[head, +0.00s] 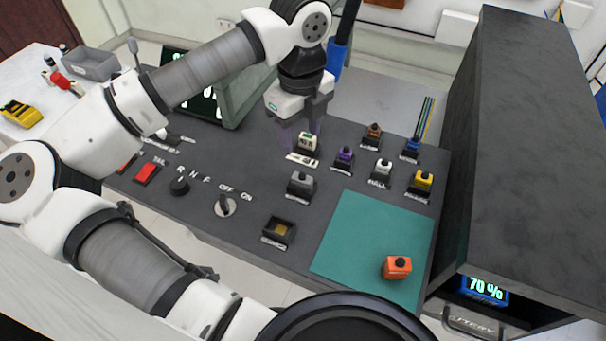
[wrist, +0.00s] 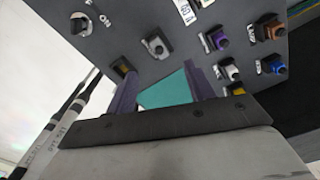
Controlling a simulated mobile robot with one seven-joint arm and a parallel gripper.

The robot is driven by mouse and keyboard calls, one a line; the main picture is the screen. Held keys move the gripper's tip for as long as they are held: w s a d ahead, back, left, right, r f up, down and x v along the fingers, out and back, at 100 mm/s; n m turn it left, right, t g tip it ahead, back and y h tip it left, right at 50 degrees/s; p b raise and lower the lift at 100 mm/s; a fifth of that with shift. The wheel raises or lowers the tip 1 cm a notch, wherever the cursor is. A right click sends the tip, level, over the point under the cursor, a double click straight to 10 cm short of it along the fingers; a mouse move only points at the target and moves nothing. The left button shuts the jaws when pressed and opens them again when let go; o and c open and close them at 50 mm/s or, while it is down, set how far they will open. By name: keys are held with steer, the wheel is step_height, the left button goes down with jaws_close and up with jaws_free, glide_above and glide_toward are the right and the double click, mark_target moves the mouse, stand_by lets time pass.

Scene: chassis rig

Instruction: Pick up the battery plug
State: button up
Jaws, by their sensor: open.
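An orange plug (head: 397,267) with a dark top stands on the teal mat (head: 350,240) at the front right of the panel; I take it for the battery plug, as its label cannot be read. My gripper (head: 301,140) is open and empty in the head view, over the panel near a pale plug (head: 307,142), up and to the left of the orange plug and well apart from it. In the wrist view, the purple fingers of my gripper (wrist: 161,74) are spread, with part of the teal mat (wrist: 163,92) between them. The orange plug does not show there.
An empty socket (head: 279,232) lies left of the mat. Behind the mat stand grey (head: 300,184), purple (head: 344,157), white (head: 383,168), brown (head: 373,133), blue (head: 411,147) and yellow (head: 421,183) plugs. A tall dark cabinet (head: 520,150) with a "70 %" display (head: 485,290) bounds the right side.

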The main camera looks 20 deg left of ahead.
steer(key=p, duration=0.1)
glide_above(302, 174)
steer(key=f, duration=0.6)
steer(key=shift+w+a+f, duration=0.2)
steer(key=shift+w, duration=0.15)
steer(key=shift+s+d+f+p, duration=0.15)
steer(key=shift+f+p, duration=0.4)
steer(key=shift+f, duration=0.8)
steer(key=shift+s+d+f+p, duration=0.15)
steer(key=shift+f+p, duration=0.4)
steer(key=shift+f, duration=0.75)
steer(key=shift+a, duration=0.1)
steer(key=shift+c, duration=0.4)
steer(key=c, duration=1)
steer(key=shift+r, duration=0.1)
steer(key=shift+c, duration=0.2)
